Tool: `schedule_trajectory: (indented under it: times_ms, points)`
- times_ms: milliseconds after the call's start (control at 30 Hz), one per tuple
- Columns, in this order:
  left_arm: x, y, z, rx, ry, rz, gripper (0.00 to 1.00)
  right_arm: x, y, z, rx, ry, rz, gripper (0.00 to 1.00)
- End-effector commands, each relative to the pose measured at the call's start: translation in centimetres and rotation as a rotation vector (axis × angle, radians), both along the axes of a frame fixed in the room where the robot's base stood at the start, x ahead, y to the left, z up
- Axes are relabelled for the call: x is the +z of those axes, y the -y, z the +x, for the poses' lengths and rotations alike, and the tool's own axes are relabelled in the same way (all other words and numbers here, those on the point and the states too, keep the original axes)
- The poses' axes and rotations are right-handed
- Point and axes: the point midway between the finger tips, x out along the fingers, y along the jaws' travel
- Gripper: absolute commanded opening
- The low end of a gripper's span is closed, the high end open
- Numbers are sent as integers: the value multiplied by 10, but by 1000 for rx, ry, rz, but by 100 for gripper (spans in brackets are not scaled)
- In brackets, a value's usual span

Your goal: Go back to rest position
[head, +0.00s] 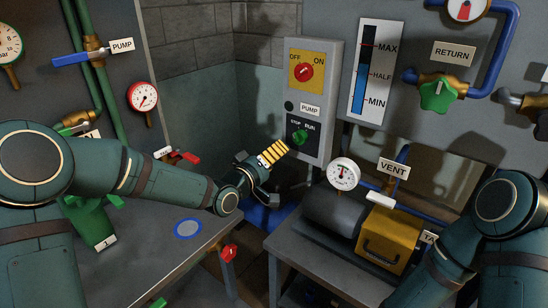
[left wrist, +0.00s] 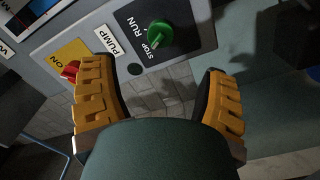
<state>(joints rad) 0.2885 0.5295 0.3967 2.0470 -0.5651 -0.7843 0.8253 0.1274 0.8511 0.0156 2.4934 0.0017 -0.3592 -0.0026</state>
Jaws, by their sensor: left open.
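My left gripper (head: 273,153) has yellow ridged fingers and sits in front of the lower part of the grey pump panel (head: 325,100). In the left wrist view its fingers (left wrist: 160,88) are wide apart with nothing between them. The green STOP/RUN knob (head: 299,137) is just beyond the fingertips, apart from them; it also shows in the left wrist view (left wrist: 160,35). The red OFF/ON knob (head: 304,72) is higher on the panel. My right arm (head: 485,235) enters at the lower right; its gripper is out of view.
A metal bench (head: 140,265) with a blue-ringed disc (head: 188,229) lies below my left arm. A small table at right bears a grey motor (head: 337,208) and a yellow box (head: 385,237). Pipes, valves and gauges line the walls. A red-handled valve (head: 187,157) is near my left forearm.

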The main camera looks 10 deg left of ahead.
Motion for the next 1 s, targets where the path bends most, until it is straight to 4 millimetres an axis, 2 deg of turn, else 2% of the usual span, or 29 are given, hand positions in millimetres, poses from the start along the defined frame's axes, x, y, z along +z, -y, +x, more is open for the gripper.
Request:
schedule_trajectory:
  times_ms: [167,267,367,467,500,600,667,700,800,900,1000]
  points:
    - [-1,0,0,-1,-2,1,75,0,0,0,0,0,0,55]
    - [-17,1,-3,1,-34,22,75,0,0,0,0,0,0,55]
    - [-55,3,-13,4,-114,80,75,0,0,0,0,0,0,55]
    - [-114,5,-35,-4,-241,174,75,0,0,0,0,0,0,55]
    - [-140,5,-47,-13,-298,217,75,0,0,0,0,0,0,55]
    - [-199,5,-85,-50,-440,328,75,0,0,0,0,0,0,55]
    - [-232,4,-111,-79,-525,393,75,0,0,0,0,0,0,55]
    - [-252,2,-130,-103,-583,436,75,0,0,0,0,0,0,55]
    - [-295,-2,-181,-173,-720,535,75,0,0,0,0,0,0,55]
    - [-326,-7,-228,-246,-835,615,75,0,0,0,0,0,0,55]
    - [-343,-12,-265,-308,-921,670,75,0,0,0,0,0,0,55]
